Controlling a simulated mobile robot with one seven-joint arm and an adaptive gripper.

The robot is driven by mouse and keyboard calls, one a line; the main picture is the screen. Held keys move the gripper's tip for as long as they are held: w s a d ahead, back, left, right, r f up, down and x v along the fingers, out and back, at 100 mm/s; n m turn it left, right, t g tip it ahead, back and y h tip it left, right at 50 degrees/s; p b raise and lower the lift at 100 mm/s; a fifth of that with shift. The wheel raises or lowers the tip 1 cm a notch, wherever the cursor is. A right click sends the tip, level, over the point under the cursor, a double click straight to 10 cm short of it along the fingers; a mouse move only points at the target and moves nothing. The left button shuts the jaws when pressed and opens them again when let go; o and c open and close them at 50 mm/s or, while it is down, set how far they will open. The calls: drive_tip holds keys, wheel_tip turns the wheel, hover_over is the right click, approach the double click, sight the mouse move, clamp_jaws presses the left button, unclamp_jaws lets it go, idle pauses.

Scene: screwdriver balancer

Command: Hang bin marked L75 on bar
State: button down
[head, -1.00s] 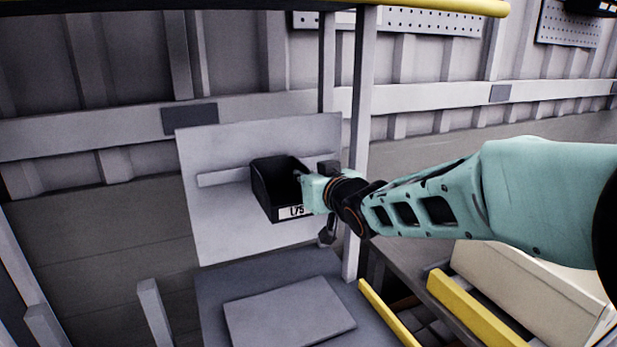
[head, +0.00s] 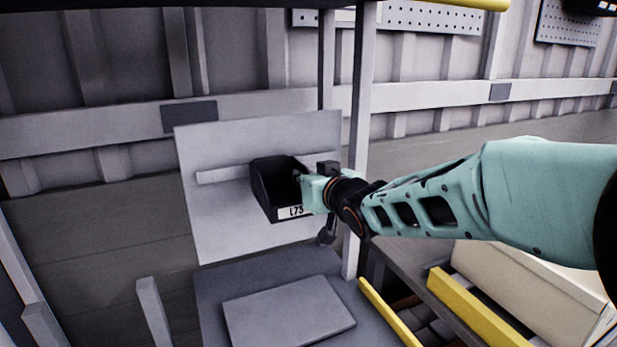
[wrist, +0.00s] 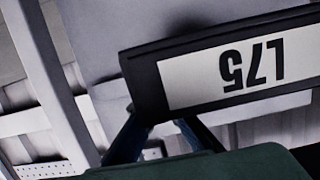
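The black bin marked L75 (head: 268,192) is upright in front of the pale back panel (head: 215,230). Its back side is close to the horizontal bar (head: 222,174) on that panel; I cannot tell whether it is hooked on. My gripper (head: 304,186) is at the bin's right side, its fingers at the side wall, and it appears to be holding it. In the wrist view the L75 label (wrist: 240,72) shows upside down and large, with part of the fingers (wrist: 165,135) below it. The fingertips' contact is hidden.
A grey raised plate (head: 288,312) lies on the surface below the bin. A grey upright post (head: 357,150) stands just behind my wrist. Yellow rails (head: 480,315) and a cream box (head: 540,280) are at the lower right. The panel left of the bin is clear.

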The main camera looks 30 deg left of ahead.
drive_tip(key=shift+f, duration=0.15)
drive_tip(key=c, duration=2.1)
unclamp_jaws()
drive_tip(key=shift+v, duration=3.85)
